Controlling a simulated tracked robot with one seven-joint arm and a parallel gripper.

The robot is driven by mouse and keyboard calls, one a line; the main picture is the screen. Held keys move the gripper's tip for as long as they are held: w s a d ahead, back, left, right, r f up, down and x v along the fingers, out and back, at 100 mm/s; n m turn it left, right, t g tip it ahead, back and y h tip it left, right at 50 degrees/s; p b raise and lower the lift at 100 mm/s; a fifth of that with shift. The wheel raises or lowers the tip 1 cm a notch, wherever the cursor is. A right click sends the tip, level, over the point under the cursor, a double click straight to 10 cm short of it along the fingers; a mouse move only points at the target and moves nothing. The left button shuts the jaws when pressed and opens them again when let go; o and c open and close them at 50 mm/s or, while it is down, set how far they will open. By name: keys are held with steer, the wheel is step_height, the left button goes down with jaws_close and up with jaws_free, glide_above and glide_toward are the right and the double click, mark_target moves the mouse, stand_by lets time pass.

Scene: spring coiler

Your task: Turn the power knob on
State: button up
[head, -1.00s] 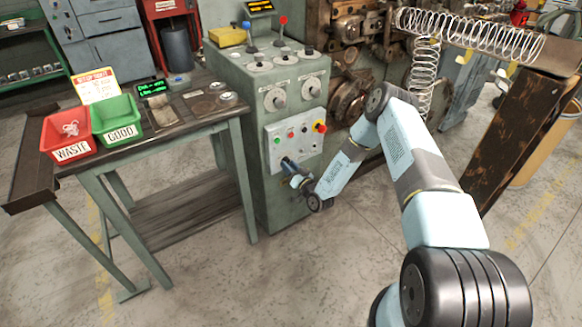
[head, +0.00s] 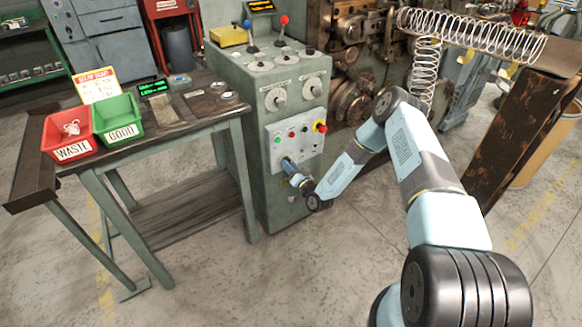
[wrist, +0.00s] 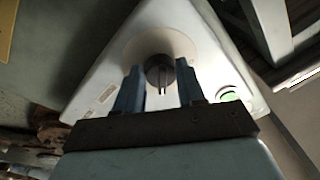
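The power knob (wrist: 160,72) is a dark round knob on a pale round plate, seen in the wrist view on the white control panel (wrist: 205,45). My gripper (wrist: 160,78) is open, with one blue finger on each side of the knob. I cannot tell whether the fingertips touch it. In the head view my gripper (head: 287,163) is at the lower left of the control panel (head: 312,150) on the green cabinet, and it hides the knob there.
A green button (wrist: 229,95) is right of the fingers in the wrist view. The panel also has a red-and-yellow stop button (head: 320,126). A workbench (head: 190,125) with a red bin (head: 70,132) and a green bin (head: 118,118) stands left. The floor in front is clear.

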steer(key=o, duration=0.4)
steer(key=shift+w+d, duration=0.2)
steer(key=shift+o, duration=0.2)
steer(key=shift+s+a, duration=0.1)
steer(key=v, duration=1.3)
steer(key=shift+s+d+f, duration=0.15)
steer(key=shift+s+d, duration=0.1)
steer(key=shift+s, duration=0.05)
steer(key=shift+w, duration=0.1)
